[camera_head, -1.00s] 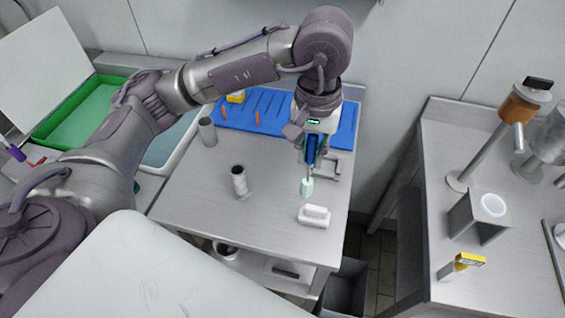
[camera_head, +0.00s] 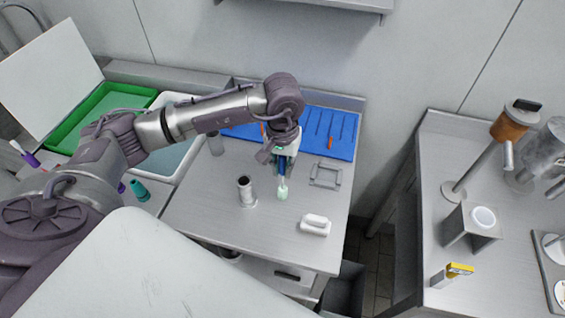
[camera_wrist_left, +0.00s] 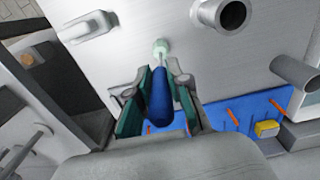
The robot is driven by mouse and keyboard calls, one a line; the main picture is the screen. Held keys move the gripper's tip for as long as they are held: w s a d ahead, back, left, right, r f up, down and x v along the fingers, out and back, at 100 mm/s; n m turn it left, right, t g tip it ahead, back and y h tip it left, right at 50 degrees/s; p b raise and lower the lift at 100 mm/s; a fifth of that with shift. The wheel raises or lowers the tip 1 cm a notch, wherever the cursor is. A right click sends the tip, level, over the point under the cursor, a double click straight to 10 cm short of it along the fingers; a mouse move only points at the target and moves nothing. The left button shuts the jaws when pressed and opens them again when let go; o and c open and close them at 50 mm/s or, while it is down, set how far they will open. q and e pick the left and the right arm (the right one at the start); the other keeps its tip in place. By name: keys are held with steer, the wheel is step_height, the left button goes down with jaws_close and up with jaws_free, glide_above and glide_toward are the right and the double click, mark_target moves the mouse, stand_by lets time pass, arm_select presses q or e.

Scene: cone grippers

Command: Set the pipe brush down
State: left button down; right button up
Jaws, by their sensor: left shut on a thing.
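My left gripper (camera_head: 284,167) is shut on the pipe brush (camera_head: 283,191), above the middle table. The brush has a blue handle and a pale green head pointing down. In the left wrist view, the blue handle (camera_wrist_left: 160,103) lies between the two green-padded fingers (camera_wrist_left: 160,112), with the pale head beyond them. I cannot tell whether the head touches the table. A grey upright cylinder (camera_head: 245,188) stands just left of the brush. An empty metal frame (camera_head: 325,174) lies to its right. My right gripper is not in view.
A white block with a handle (camera_head: 315,225) sits near the table's right front. A blue mat (camera_head: 335,127) with orange pieces lies at the back. Another grey cylinder (camera_head: 216,145) stands behind left. The table's front middle (camera_head: 250,235) is bare.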

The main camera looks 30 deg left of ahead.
arm_select(q)
steer(key=shift+f+b, duration=0.2)
steer(key=shift+b, duration=0.1)
steer(key=c, duration=1.1)
jaws_free()
steer(key=shift+r, duration=0.1)
